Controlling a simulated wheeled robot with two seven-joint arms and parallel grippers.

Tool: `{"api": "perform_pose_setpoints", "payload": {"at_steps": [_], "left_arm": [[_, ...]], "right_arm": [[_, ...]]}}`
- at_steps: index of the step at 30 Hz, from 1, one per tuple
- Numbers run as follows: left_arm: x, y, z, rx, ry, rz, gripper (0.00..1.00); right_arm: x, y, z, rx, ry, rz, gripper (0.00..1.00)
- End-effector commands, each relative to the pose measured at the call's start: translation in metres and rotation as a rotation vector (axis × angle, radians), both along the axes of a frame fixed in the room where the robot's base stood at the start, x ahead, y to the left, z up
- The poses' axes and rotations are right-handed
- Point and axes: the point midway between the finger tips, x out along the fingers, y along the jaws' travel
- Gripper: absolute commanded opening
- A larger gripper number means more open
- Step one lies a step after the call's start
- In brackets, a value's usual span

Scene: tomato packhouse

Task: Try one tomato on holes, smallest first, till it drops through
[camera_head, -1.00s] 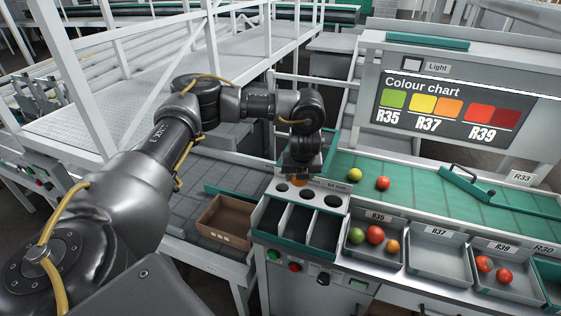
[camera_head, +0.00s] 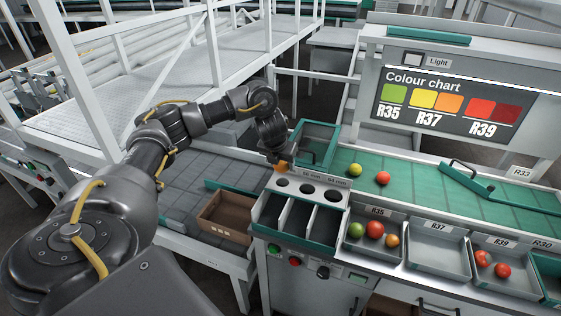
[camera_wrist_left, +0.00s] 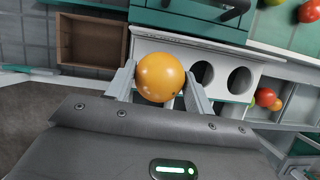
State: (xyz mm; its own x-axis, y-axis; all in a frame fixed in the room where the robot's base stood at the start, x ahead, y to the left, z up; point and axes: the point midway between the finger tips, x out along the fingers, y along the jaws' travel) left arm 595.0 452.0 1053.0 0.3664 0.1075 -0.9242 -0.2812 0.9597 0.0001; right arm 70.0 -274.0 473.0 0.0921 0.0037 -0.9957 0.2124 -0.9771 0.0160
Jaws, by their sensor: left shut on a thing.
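My left gripper (camera_head: 280,165) is shut on an orange tomato (camera_wrist_left: 160,77), which sits between its two fingers in the left wrist view. The sizing plate (camera_head: 321,206) has three holes in a row. The left hole (camera_head: 281,182), middle hole (camera_head: 307,188) and right hole (camera_head: 333,195) show in the head view. The held tomato is close to the left end of the plate, near the left hole. In the left wrist view it hides that hole; the middle hole (camera_wrist_left: 202,73) and right hole (camera_wrist_left: 240,80) are empty. Whether the tomato touches the plate cannot be told.
Empty divided bins (camera_head: 268,236) lie in front of the plate. A brown box (camera_head: 213,229) is at the left. Yellow (camera_head: 355,170) and red (camera_head: 383,178) tomatoes lie on the green belt (camera_head: 425,200). Trays R35 (camera_head: 366,255), R37 (camera_head: 438,262) and R39 (camera_head: 497,295) are at the right.

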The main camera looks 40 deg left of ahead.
Motion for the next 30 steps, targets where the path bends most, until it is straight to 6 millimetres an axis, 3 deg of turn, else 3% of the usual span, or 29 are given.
{"api": "perform_pose_setpoints", "payload": {"at_steps": [9, 15, 30], "left_arm": [[0.0, 0.0, -0.034, -0.001, 0.001, 0.001, 0.42], [0.0, 0.0, -0.049, -0.001, 0.0, 0.001, 0.42], [0.0, 0.0, -0.055, -0.001, 0.0, 0.001, 0.42]], "right_arm": [[0.0, 0.0, -0.031, 0.0, 0.001, 0.0, 0.36], [0.0, 0.0, -0.042, 0.0, 0.001, 0.0, 0.36], [-0.001, 0.0, -0.044, 0.0, 0.001, 0.001, 0.36]]}}
